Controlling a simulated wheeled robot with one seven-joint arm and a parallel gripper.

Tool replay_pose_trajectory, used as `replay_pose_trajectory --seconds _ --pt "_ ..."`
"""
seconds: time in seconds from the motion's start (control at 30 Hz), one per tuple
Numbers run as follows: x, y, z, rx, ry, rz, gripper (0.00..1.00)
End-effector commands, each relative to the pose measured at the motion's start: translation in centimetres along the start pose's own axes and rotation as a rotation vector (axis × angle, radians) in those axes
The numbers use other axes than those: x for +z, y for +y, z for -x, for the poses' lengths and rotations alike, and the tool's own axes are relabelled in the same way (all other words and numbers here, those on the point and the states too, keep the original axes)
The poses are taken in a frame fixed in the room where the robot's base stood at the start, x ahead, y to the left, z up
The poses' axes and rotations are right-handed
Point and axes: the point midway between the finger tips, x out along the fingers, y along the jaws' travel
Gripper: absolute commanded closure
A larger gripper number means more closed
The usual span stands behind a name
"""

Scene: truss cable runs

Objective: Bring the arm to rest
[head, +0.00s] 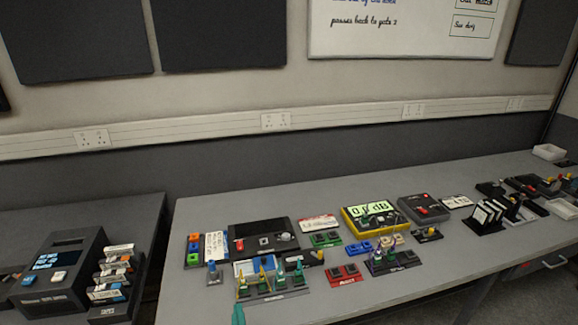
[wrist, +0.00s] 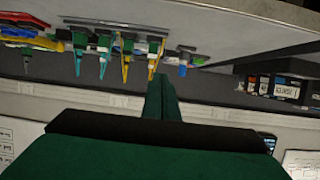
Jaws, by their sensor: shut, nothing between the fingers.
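My gripper (wrist: 162,88) shows in the wrist view as two dark green fingers pressed together, with nothing between them. In the head view a small green tip (head: 238,314) at the bottom edge, in front of the bench, looks like the end of my gripper. The rest of my arm is out of that view. In the wrist view, which is turned over, the fingers point towards a row of cables with green and yellow plugs (wrist: 128,48). I cannot tell the exact gap, but no contact shows.
The grey bench (head: 420,268) carries a rack of cable plugs (head: 272,284) near its front edge, a yellow meter (head: 372,217) and several small connector blocks. A dark printer-like box (head: 62,275) and a cartridge rack (head: 112,278) stand on the left bench. A gap separates the benches.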

Motion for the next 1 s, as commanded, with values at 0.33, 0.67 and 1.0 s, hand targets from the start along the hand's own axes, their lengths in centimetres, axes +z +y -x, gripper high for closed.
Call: replay_pose_trajectory --seconds 0.33,0.67,1.0 --pt "5.2 1.7 3.1 0.027 0.011 -0.012 1.0" --pt "12.2 3.8 10.1 0.077 0.039 -0.032 1.0" --pt "16.8 5.0 19.3 0.133 0.073 -0.05 1.0"
